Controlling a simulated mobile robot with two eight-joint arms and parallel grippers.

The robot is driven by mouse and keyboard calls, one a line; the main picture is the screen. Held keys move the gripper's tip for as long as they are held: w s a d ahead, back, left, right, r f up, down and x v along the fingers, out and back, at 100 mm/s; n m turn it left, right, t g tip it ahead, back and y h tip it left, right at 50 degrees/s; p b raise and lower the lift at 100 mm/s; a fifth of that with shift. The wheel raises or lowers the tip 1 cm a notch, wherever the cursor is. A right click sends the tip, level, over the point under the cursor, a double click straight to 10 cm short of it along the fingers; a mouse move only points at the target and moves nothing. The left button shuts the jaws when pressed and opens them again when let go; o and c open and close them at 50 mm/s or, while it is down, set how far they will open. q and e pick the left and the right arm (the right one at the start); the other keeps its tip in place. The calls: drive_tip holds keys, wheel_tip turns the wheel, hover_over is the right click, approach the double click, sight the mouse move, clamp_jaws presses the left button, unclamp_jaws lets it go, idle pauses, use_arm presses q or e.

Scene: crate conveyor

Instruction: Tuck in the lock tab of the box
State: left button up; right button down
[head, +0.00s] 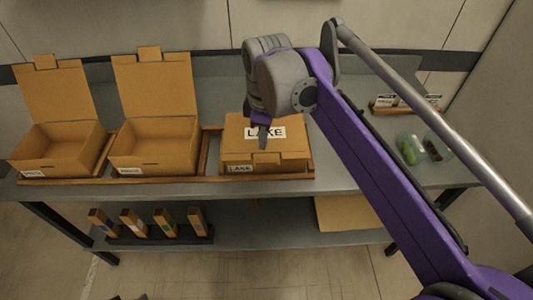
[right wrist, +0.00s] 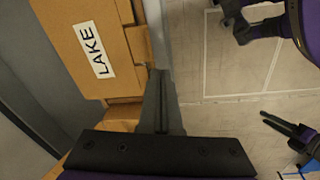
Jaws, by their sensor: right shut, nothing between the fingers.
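The closed cardboard box (head: 292,143) labelled LAKE sits at the right end of the wooden rack on the table, its lid down. The lock tab (head: 266,158) shows at the middle of the lid's front edge; I cannot tell whether any of it is inside the slot. In the right wrist view the box (right wrist: 75,15) is at upper left and the tab (right wrist: 140,43) sticks out from its edge. My right gripper (head: 263,136) is shut and empty, pointing down just above the tab. Its fingertips (right wrist: 158,78) appear beside the tab; contact is unclear.
Two open boxes, one at left (head: 58,150) and one in the middle (head: 152,140), stand with lids raised. Clear containers (head: 408,150) with small items and a card holder (head: 408,104) are at right. A lower shelf (head: 270,225) holds several upright labelled blocks.

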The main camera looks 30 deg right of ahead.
sight(268, 162)
drive_tip(key=r+n, duration=0.1)
drive_tip(key=w+d+r+n, duration=0.1)
drive_tip(key=r, duration=0.1)
drive_tip(key=w+d+r+n+g, duration=0.1)
drive_tip(key=shift+w+d+r, duration=0.2)
drive_tip(key=shift+f, duration=0.1)
wheel_tip(268, 162, down, 14)
drive_tip(key=shift+r+b, duration=0.1)
drive_tip(key=shift+b, duration=0.35)
drive_tip(key=shift+d, duration=0.1)
idle(0.4)
